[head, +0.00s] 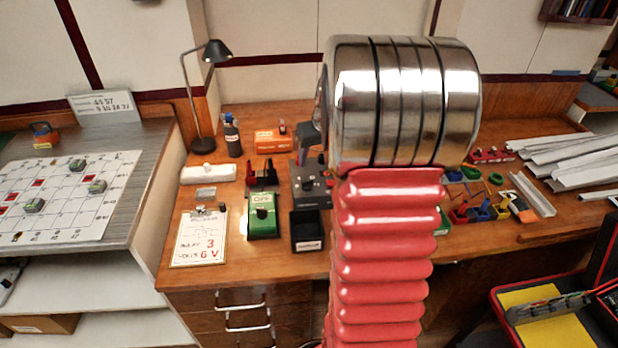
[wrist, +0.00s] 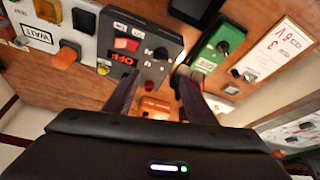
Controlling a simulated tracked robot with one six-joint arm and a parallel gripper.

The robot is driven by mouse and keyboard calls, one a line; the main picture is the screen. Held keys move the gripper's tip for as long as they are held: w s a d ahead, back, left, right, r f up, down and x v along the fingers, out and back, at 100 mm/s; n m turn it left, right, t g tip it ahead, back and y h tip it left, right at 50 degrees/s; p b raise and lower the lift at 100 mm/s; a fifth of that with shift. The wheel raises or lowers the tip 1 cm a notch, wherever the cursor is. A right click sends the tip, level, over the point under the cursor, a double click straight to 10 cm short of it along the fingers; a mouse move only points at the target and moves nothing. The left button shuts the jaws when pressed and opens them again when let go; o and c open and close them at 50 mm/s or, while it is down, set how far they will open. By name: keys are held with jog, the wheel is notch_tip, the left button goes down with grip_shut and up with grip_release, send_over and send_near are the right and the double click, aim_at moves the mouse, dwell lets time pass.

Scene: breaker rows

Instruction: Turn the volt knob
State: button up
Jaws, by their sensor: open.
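A dark grey box (wrist: 150,35) is in the wrist view, with a red switch (wrist: 126,44), a red lit display reading OFF (wrist: 122,60) and a black knob (wrist: 161,53) on its face. The small labels are too blurred to tell which control is the volt knob. The box also shows in the head view (head: 318,198), partly covered by my arm. My gripper (wrist: 158,80) is open, its two dark fingers apart over the box's near edge, with nothing between them that I can see gripped. In the head view my arm hides most of the gripper.
A green box (head: 262,224) with a black knob stands left of the grey box. A card reading 3 and 6 V (head: 200,238) lies further left. A black bin (head: 306,232) stands in front of the grey box, and an orange box (head: 272,141) stands behind.

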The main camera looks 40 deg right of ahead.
aim_at(308, 180)
jog(key=shift+f, duration=0.15)
jog(key=x, duration=1.3)
jog(key=shift+w+d+f, duration=0.1)
jog(key=shift+w+f, duration=0.1)
jog(key=shift+f, duration=0.05)
jog(key=c, duration=1)
jog(key=shift+d, duration=0.2)
jog(key=shift+c, duration=0.2)
jog(key=shift+a, duration=0.1)
